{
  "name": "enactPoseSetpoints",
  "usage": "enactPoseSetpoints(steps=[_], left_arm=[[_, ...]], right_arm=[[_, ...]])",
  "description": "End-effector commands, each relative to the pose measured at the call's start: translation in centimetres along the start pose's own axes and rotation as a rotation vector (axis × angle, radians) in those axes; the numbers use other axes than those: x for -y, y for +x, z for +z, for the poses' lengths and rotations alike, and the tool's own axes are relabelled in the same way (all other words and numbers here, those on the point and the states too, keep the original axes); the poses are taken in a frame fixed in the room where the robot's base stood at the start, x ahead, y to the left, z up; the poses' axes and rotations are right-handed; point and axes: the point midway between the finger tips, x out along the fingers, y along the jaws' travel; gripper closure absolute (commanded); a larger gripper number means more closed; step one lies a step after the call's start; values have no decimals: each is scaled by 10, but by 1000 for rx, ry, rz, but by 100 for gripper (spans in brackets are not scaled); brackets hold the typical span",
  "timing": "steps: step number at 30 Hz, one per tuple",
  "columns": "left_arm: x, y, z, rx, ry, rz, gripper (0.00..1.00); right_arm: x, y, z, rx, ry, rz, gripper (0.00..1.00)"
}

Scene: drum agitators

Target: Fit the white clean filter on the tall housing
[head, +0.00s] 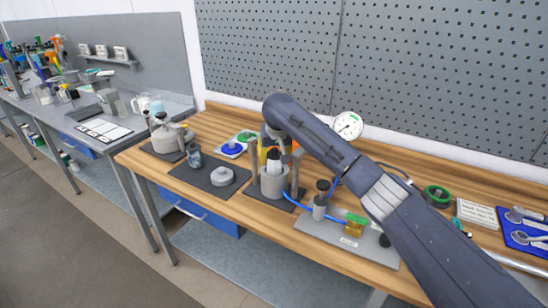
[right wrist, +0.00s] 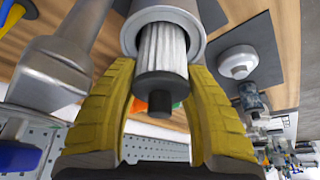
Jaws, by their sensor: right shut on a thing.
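The white pleated filter (head: 274,168) with a black end knob stands upright at the mouth of a grey cylindrical housing (head: 273,186) on the bench. In the right wrist view the filter (right wrist: 161,48) sits partly within the round rim of the housing (right wrist: 196,38); whether it is fully seated cannot be told. My right gripper (head: 274,150) comes down from above, its yellow fingers on both sides of the filter, shut on it. The fingers also show in the right wrist view (right wrist: 160,85). My left gripper is out of view.
Grey posts (head: 254,163) stand close beside the housing. A grey round part (head: 222,176) and a dark bottle (head: 194,156) are to the left. A round gauge (head: 348,125) and a plate with a yellow valve (head: 355,224) are to the right. A pegboard (head: 440,75) rises behind.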

Motion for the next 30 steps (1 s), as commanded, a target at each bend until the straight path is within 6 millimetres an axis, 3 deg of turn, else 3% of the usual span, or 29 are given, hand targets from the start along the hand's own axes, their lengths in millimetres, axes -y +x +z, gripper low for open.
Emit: enactPoseSetpoints(steps=[30], left_arm=[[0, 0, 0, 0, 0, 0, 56]], right_arm=[[0, 17, 7, 0, 0, 0, 86]])
